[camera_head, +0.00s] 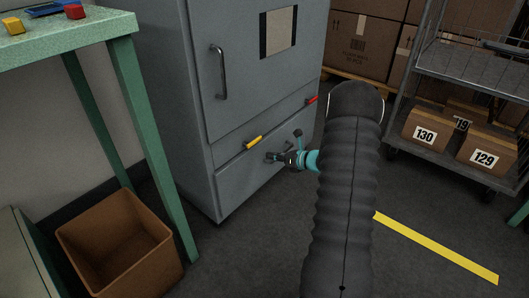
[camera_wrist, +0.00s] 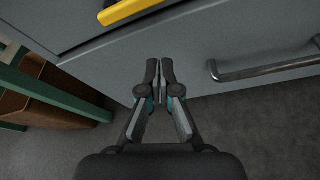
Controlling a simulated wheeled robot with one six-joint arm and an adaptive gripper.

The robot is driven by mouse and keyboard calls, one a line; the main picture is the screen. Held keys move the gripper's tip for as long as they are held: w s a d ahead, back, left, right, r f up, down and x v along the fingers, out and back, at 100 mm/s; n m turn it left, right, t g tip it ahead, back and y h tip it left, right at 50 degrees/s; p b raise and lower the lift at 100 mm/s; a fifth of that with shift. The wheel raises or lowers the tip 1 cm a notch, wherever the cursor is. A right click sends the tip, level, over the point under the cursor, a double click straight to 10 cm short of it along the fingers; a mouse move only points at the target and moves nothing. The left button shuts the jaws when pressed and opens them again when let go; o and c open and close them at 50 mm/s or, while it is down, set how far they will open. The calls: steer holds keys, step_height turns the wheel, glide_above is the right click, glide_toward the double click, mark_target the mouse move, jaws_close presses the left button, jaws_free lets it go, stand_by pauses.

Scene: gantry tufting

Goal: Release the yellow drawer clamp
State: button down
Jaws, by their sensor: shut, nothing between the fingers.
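The yellow drawer clamp (camera_head: 254,142) is a small yellow bar on the front of the grey cabinet, at the seam above the lower drawer. In the wrist view the yellow clamp (camera_wrist: 128,10) shows at the top edge, cut off by the frame, with a dark part at its left end. My gripper (camera_head: 280,157) is in front of the drawer face, below and right of the clamp in the head view. In the wrist view my gripper (camera_wrist: 160,68) is shut and empty, its fingertips close together. It is apart from the clamp.
A red clamp (camera_head: 311,100) sits farther right on the same seam. A drawer handle (camera_wrist: 262,70) is right of my fingers. A green table (camera_head: 110,30) and brown bin (camera_head: 120,245) stand at left. A cart with boxes (camera_head: 487,148) stands at right.

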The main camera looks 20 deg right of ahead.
steer(key=shift+a+v, duration=0.1)
steer(key=shift+v, duration=1.05)
steer(key=shift+a+v, duration=0.15)
steer(key=shift+v, duration=1)
steer(key=shift+s, duration=0.15)
